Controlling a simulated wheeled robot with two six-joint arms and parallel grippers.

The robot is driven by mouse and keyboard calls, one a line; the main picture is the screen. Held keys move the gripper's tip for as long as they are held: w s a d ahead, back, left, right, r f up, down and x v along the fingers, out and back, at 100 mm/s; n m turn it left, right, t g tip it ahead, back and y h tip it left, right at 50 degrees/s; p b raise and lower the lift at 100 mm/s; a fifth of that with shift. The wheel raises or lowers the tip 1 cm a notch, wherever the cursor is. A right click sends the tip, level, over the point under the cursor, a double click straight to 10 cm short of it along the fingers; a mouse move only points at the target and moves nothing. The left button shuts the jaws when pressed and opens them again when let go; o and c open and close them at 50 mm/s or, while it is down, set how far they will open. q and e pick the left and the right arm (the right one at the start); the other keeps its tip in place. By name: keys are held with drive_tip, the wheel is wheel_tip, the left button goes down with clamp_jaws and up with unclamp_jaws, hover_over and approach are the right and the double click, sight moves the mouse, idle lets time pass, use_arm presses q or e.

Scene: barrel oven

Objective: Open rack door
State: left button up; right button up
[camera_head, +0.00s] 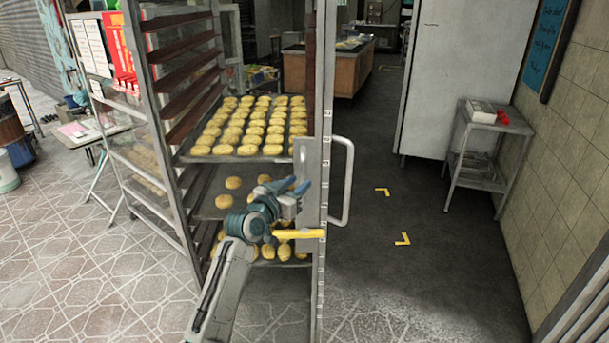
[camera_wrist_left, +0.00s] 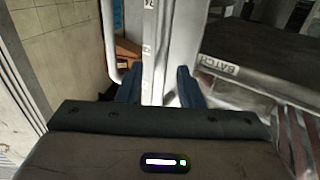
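The tall metal rack (camera_head: 172,130) stands left of centre in the head view, its shelves holding trays of buns. The rack door (camera_head: 322,100) appears as a narrow upright at its right side, with a metal plate, a pale looped handle (camera_head: 347,180) on the right and a yellow lever (camera_head: 300,234) lower down. My left gripper (camera_head: 302,187) is in front of the plate, left of the handle. In the left wrist view, the blue fingers of my left gripper (camera_wrist_left: 159,85) are apart, with a pale upright between and beyond them. Contact cannot be told. My right gripper is not in view.
Trays of buns (camera_head: 252,124) fill the rack's shelves. A small metal table (camera_head: 478,150) and a white cabinet (camera_head: 468,80) stand at the right. A wooden counter (camera_head: 328,70) is at the back. The dark floor right of the rack is clear, with yellow corner marks (camera_head: 403,240).

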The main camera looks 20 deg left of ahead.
sight(301, 181)
use_arm(q)
drive_tip(key=shift+p+x, duration=0.3)
drive_tip(key=shift+x, duration=1.4)
clamp_jaws()
